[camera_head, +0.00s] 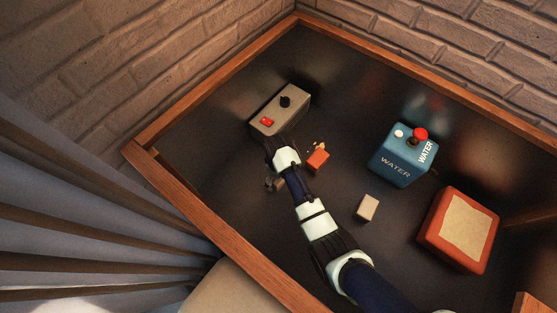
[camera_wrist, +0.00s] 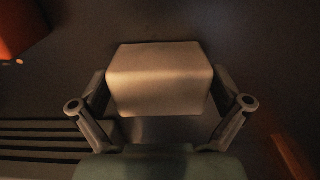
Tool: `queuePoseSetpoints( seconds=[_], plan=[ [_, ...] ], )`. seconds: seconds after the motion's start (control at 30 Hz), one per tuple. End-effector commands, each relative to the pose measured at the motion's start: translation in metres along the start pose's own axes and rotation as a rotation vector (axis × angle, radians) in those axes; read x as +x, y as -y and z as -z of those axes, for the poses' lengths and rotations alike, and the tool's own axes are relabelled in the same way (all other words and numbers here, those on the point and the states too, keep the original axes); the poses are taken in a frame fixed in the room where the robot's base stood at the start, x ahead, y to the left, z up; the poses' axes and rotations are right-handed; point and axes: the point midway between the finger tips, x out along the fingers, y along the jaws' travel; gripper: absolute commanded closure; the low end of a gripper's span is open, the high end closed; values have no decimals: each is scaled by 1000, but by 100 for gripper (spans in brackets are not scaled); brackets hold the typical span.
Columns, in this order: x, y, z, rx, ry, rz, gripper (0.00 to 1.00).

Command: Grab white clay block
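A pale block (camera_wrist: 160,78), whitish under warm light, sits between the two fingers of my gripper (camera_wrist: 160,92) in the wrist view. The fingers flank its left and right sides closely; I cannot tell whether they press on it. In the head view my gripper (camera_head: 274,184) is low near the left part of the dark table, and the pale block there is mostly hidden by it. Another pale beige block (camera_head: 368,207) lies on the table to the right of my arm, apart from the gripper.
A grey box with a red button and black knob (camera_head: 281,110) stands behind. A blue water box (camera_head: 401,155) and a red-orange box with a tan top (camera_head: 458,230) stand right. A wooden rim (camera_head: 185,195) borders the table.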

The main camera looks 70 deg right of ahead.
Motion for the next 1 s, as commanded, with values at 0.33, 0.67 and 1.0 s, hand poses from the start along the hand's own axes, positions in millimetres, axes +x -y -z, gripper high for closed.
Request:
queuePoseSetpoints(
  seconds=[0.33, 0.67, 1.0],
  plan=[
    [0, 0, 0, 0, 0, 0, 58],
    [-3, 0, 1, 0, -2, -1, 71],
    [-61, -1, 2, 0, -6, -3, 71]
  ],
)
